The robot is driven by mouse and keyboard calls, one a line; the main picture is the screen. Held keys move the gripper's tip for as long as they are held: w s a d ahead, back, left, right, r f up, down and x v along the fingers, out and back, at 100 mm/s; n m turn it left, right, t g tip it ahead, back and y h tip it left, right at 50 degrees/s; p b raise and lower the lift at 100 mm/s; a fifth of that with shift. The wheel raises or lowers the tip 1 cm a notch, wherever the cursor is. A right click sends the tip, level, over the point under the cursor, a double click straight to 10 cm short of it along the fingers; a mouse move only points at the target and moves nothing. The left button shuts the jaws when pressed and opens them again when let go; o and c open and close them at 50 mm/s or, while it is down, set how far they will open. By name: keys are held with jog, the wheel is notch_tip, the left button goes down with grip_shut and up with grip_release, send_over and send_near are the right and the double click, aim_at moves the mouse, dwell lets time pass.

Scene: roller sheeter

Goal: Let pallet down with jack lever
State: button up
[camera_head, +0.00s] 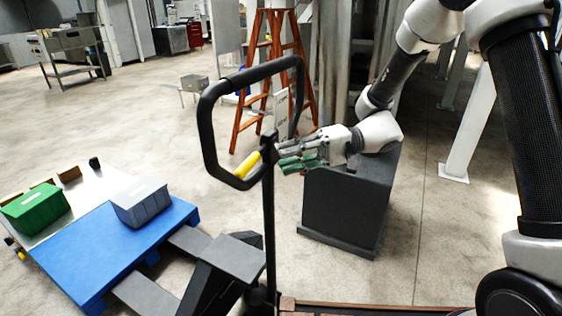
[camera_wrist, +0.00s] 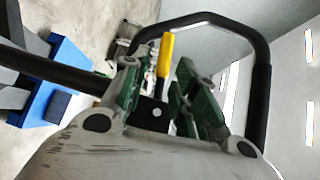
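The yellow jack lever (camera_head: 246,165) sits inside the lower part of the jack's black loop handle (camera_head: 207,125). The handle stands on a dark post (camera_head: 269,225). My gripper (camera_head: 283,160), with green finger pads, is just right of the post, pointing left towards the lever. In the wrist view my gripper (camera_wrist: 160,85) is open, with the lever (camera_wrist: 165,55) showing between and beyond its fingers. I cannot tell whether a finger touches the post. The blue pallet (camera_head: 85,262) rests over the jack's forks (camera_head: 145,297); its height above the floor is unclear.
A dark box-shaped cabinet (camera_head: 345,215) stands below my forearm. An orange stepladder (camera_head: 262,80) is behind the handle. Open floor lies at the back left.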

aim_at(254, 164)
jog(key=shift+n, duration=0.6)
jog(key=x, duration=0.8)
jog(key=shift+s+r, duration=0.1)
jog(key=shift+r, duration=0.3)
grip_shut()
